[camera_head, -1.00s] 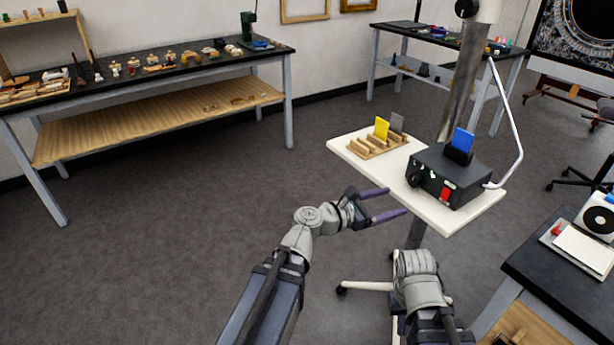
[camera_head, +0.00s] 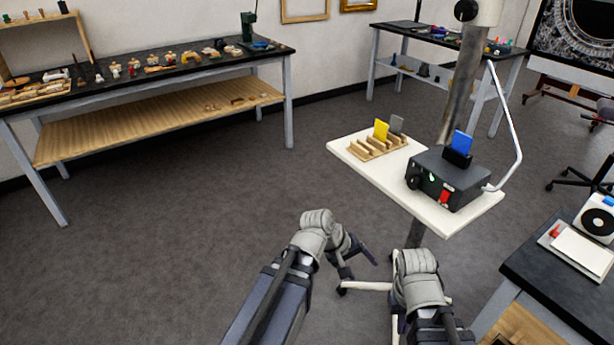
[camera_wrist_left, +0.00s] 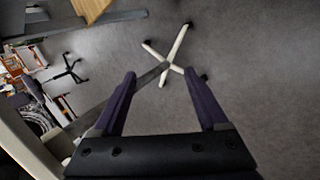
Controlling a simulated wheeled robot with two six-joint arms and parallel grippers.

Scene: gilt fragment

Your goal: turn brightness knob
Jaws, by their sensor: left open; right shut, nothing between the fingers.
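A black control box (camera_head: 447,181) sits on a cream tray (camera_head: 370,170) fixed to a stand. A dark round knob (camera_head: 413,178) shows at the left end of its front; any label is too small to read. A green spot and a red switch (camera_head: 445,197) are on the same face. My left gripper (camera_head: 364,262) is below and left of the tray, apart from the box. In the left wrist view my left gripper (camera_wrist_left: 160,78) is open and empty, facing the floor. My right wrist shows below the tray; its gripper is hidden.
A wooden rack (camera_head: 374,148) with a yellow and a grey card is on the tray's left part. A blue card (camera_head: 462,142) stands on the box. The stand's pale legs (camera_wrist_left: 178,45) are below. A black-topped table (camera_head: 545,262) is at the right. Floor left of the tray is clear.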

